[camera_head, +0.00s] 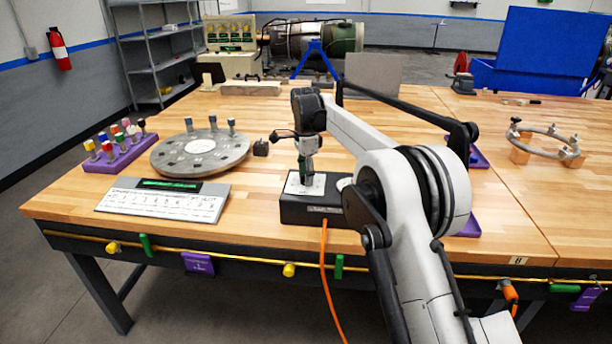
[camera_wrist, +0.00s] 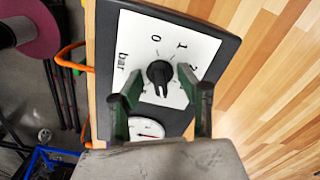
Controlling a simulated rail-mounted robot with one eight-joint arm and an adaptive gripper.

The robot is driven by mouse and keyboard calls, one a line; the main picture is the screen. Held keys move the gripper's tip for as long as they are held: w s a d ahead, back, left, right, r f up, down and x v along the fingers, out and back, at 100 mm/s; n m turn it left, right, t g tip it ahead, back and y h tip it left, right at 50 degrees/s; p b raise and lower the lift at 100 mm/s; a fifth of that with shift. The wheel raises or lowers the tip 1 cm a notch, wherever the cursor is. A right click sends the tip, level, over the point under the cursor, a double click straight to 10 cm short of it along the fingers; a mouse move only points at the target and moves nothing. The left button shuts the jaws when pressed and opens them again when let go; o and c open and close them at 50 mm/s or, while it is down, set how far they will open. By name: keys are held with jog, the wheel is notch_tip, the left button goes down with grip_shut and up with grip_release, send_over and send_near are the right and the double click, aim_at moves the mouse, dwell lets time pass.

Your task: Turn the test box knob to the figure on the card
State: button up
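The test box is black with an orange cable and stands at the table's front edge in the head view (camera_head: 310,212). In the wrist view its white dial plate (camera_wrist: 140,40) shows 0, 1, 2 and "bar"; my fingers hide other marks. The black knob (camera_wrist: 160,72) has its narrow part toward the picture's bottom. My gripper (camera_wrist: 158,80) is open, with one green-padded finger on each side of the knob and gaps between. In the head view my gripper (camera_head: 306,176) is over the box. I cannot tell which sheet is the card.
A gauge with a red mark (camera_wrist: 147,128) is beside the dial. A sloped panel with a green display (camera_head: 165,198) stands left of the box, its text too small to read. A round grey plate (camera_head: 200,152) and purple peg rack (camera_head: 112,158) are behind it.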

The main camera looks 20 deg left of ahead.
jog(key=shift+o, duration=0.8)
jog(key=shift+r, duration=0.15)
jog(key=shift+r+p, duration=1.3)
jog(key=shift+r, duration=1.1)
